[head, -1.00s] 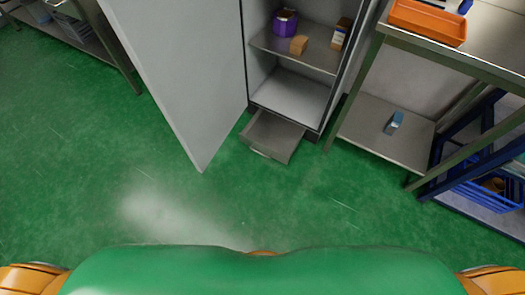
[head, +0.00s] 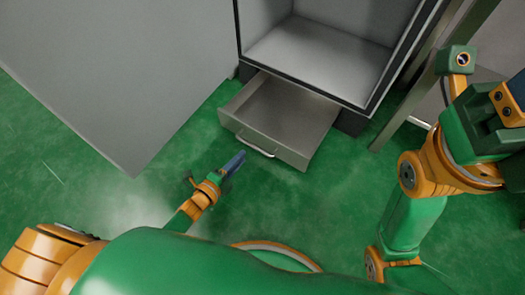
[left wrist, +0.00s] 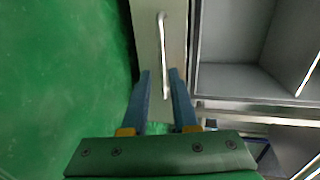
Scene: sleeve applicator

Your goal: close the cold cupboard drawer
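The cold cupboard drawer (head: 285,108) is a grey, empty box pulled out at the foot of the cupboard (head: 320,55). Its bar handle (head: 256,148) is on the front; the handle also shows in the left wrist view (left wrist: 163,50). My left gripper (head: 238,158) is low in front of the drawer, just below the handle. In the left wrist view its blue fingers (left wrist: 160,74) are apart, with the handle's near end appearing between or just beyond the tips. I cannot tell whether they touch. My right gripper (head: 513,100) is raised at the right edge, partly cut off.
The open grey cupboard door (head: 115,70) stands out to the left of the drawer. A steel table leg (head: 430,75) rises to the right of the cupboard. The green floor (head: 330,200) in front of the drawer is clear.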

